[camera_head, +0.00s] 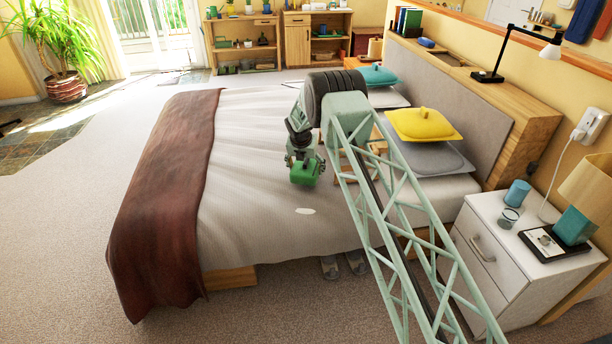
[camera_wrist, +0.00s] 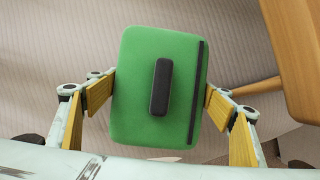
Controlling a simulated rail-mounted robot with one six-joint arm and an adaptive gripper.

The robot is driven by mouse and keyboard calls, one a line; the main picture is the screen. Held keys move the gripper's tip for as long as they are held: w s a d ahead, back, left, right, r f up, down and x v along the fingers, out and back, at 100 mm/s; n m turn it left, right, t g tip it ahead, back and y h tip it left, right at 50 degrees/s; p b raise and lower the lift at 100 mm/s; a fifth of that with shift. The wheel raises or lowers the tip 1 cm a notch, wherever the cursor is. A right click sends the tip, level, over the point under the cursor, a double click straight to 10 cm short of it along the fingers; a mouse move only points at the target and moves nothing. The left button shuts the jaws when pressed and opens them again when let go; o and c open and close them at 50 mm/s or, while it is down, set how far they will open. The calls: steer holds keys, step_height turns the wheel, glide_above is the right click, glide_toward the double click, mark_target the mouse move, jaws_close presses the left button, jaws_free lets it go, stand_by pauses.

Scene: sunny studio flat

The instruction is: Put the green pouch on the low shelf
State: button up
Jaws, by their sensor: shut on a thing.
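The green pouch (camera_head: 304,171) is in my gripper (camera_head: 303,160), above the bed in the head view. In the wrist view the pouch (camera_wrist: 140,90) has a dark bar in its middle and a dark stripe along its right side. My gripper (camera_wrist: 160,95) is shut on it, with yellow finger pads at its left and right sides. At the back, two wooden shelf units stand side by side: a left one (camera_head: 215,60) and a right one (camera_head: 283,58), each with low levels holding things. I cannot tell which level is the low shelf.
The bed (camera_head: 262,225) with a brown throw (camera_head: 165,200) fills the middle. A wooden piece (camera_wrist: 290,50) is right of the pouch in the wrist view. A white nightstand (camera_head: 490,270) stands right. Carpet (camera_head: 60,230) is clear at left, and slippers (camera_head: 330,267) lie by the bed.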

mark_target(304, 164)
steer(key=shift+w, duration=0.15)
steer(key=shift+w+f, duration=0.1)
steer(key=shift+f, duration=0.25)
steer(key=shift+f+b, duration=0.55)
steer(key=shift+f, duration=0.85)
steer(key=shift+f, duration=0.1)
steer(key=o, duration=1)
steer(key=shift+a+r, duration=0.1)
steer(key=shift+r, duration=0.35)
steer(key=shift+p+v, duration=1.1)
steer(key=shift+v, duration=4.55)
